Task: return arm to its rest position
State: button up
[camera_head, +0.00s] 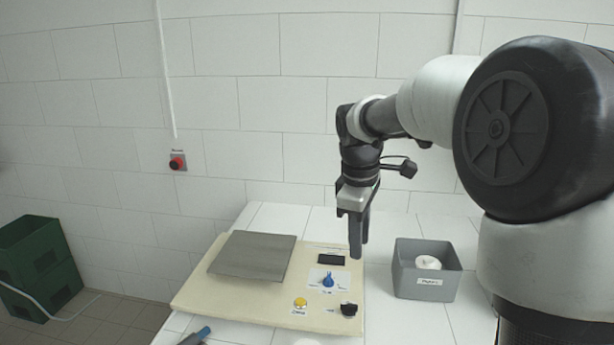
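My gripper (357,240) points down over the right side of the cream board, between the board and the grey bin. It hangs from my arm, which reaches in from the right. The fingers are seen nearly edge-on, so I cannot tell whether they are open or shut. I see nothing held below the fingertips.
The cream board (190,296) bears a grey plate (254,256), a blue knob (328,280), a yellow button (300,304) and a black knob (348,309). A grey bin (420,290) holds a white item (428,263). Green crates (38,265) stand left; a red button (178,162) is on the wall.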

jog(key=s+r+m+t, duration=0.1)
jog(key=s+m, duration=0.5)
jog(key=s, duration=0.6)
jog(key=s+r+m+t+y, duration=0.1)
jog(key=s+m, duration=0.5)
jog(key=s, duration=0.7)
jog(key=shift+d+r+t, duration=0.45)
jog(key=shift+r+t, duration=0.2)
jog(key=shift+t, duration=0.55)
